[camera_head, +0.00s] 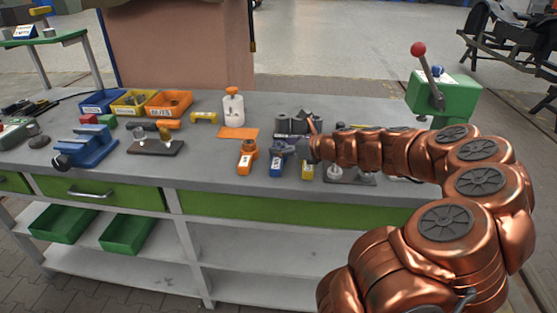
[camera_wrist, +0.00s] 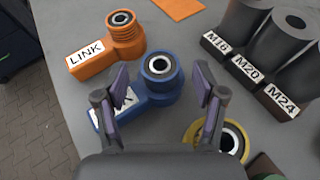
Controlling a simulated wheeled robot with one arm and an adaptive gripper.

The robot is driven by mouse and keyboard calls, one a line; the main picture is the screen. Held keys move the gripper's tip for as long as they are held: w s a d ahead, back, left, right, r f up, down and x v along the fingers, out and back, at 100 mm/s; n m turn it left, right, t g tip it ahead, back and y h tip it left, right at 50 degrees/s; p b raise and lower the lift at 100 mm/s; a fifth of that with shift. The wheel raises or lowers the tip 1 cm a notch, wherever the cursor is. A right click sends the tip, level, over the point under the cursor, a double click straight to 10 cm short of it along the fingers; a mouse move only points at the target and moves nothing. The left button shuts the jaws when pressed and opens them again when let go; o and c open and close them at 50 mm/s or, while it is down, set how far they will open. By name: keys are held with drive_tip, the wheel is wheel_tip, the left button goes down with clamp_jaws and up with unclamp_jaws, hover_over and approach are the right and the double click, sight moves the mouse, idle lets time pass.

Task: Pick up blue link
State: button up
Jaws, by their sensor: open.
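The blue link (camera_head: 277,163) lies on the grey workbench near its front edge, between an orange link (camera_head: 246,160) and a yellow part (camera_head: 308,168). In the wrist view the blue link (camera_wrist: 158,82) shows its round eye with a metal bushing, and a white label partly hidden by a finger. My gripper (camera_wrist: 162,100) is open, with one purple-padded finger on each side of the blue link. I cannot tell whether the fingers touch it. In the head view my gripper (camera_head: 283,148) reaches in from the right over the blue link.
The orange link (camera_wrist: 108,45) lies close on the left in the wrist view, and a yellow ring part (camera_wrist: 231,140) close on the right. Dark cylinders in a holder labelled M16, M20 and M24 (camera_wrist: 245,65) stand behind. A blue vise (camera_head: 88,147) is at left.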

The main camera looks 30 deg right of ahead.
drive_tip(key=shift+w+a+f, duration=0.1)
drive_tip(key=shift+w, duration=0.15)
drive_tip(key=shift+c, duration=0.4)
clamp_jaws()
